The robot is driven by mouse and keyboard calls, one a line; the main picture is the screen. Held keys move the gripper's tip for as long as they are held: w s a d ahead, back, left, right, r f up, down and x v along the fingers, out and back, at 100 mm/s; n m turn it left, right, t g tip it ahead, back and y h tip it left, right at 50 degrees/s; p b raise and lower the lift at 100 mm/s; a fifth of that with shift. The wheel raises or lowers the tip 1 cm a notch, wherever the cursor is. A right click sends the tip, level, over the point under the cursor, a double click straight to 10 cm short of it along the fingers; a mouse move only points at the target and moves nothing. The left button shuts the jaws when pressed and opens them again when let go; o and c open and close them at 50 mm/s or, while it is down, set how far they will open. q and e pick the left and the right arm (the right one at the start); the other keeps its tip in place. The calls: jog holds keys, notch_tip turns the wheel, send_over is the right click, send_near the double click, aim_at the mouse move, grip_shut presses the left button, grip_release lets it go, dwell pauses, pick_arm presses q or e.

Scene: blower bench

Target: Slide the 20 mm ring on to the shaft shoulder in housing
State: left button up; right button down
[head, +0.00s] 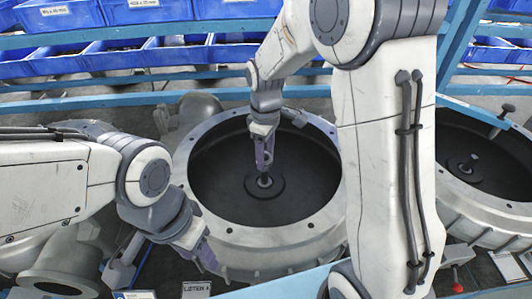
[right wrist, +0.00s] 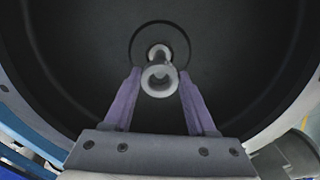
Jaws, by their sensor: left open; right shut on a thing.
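The housing (head: 290,236) is a large round grey casting with a bolted rim and a dark bowl. The shaft (head: 265,182) stands in the middle of its floor; its flared base also shows in the right wrist view (right wrist: 160,52). My right gripper (head: 264,166) reaches down into the housing over the shaft. In the right wrist view its purple fingers (right wrist: 159,76) are shut on a small grey ring (right wrist: 160,90), in line with the shaft. I cannot tell whether the shaft enters the ring. My left gripper (head: 206,258) is open, outside the housing's front left rim.
A second housing (head: 494,225) with its own shaft stands at the right. Blue bins (head: 110,60) line the back. Grey cast parts (head: 62,262) lie at the left. A small sign (head: 196,289) stands in front. The housing rim surrounds my right gripper.

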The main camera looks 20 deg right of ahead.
aim_at(266, 175)
jog(key=shift+f+b, duration=2.8)
jog(key=shift+f, duration=1.4)
jog(key=shift+c, duration=0.6)
grip_release()
notch_tip(266, 175, up, 10)
jog(key=shift+b, duration=1)
jog(key=shift+r, duration=0.3)
